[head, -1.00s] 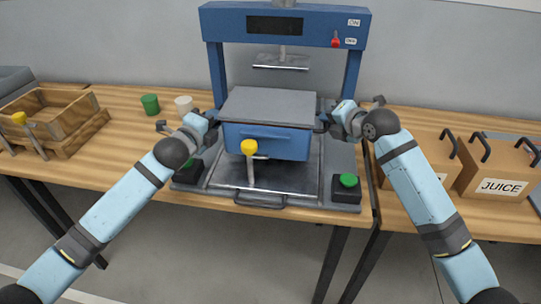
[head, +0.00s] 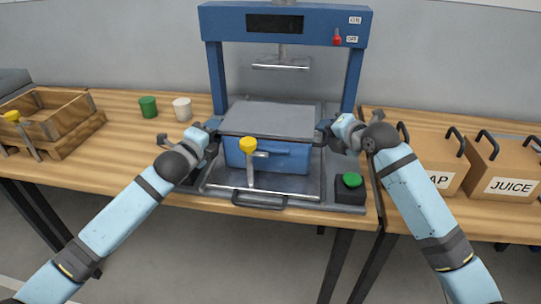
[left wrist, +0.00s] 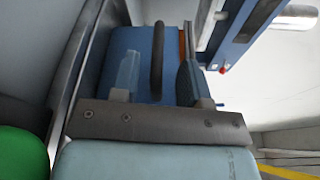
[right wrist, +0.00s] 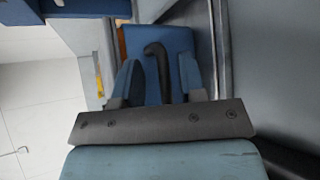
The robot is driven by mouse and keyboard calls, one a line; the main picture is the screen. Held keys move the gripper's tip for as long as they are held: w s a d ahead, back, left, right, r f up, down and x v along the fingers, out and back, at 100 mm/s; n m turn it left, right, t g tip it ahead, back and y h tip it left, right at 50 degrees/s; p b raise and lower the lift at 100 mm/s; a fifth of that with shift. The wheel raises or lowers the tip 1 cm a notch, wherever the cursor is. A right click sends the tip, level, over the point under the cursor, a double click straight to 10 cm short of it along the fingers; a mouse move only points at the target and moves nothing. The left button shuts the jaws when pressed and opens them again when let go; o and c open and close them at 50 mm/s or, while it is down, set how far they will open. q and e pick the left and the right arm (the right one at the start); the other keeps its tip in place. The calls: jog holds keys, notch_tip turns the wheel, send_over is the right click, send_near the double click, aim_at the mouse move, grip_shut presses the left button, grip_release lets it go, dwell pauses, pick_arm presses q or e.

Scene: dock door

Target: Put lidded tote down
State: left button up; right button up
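The lidded tote (head: 268,157) is a blue box with a grey lid (head: 270,119). It looks level and low over the metal plate (head: 215,180) of the blue press; whether its whole base touches is hidden. My left gripper (head: 212,127) is at its left side, and my right gripper (head: 328,130) is at its right side. In the left wrist view, a dark tote handle (left wrist: 157,60) lies between the open fingers, with gaps showing. In the right wrist view, a dark handle (right wrist: 158,70) likewise lies between spread fingers.
A yellow-knobbed lever (head: 248,145) stands before the tote. The press frame (head: 285,22) rises behind it. A green button (head: 351,180) sits front right. Green (head: 148,107) and white (head: 182,108) cups, a wooden crate (head: 45,128) and a box marked JUICE (head: 505,170) stand on the tables.

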pick_arm(q)
jog(key=shift+s+a, duration=0.25)
jog(key=shift+s, duration=0.2)
jog(key=v, duration=1.1)
pick_arm(e)
jog(key=v, duration=1.2)
pick_arm(q)
jog(key=shift+s+d+f, duration=0.1)
pick_arm(e)
jog(key=shift+d+f, duration=0.1)
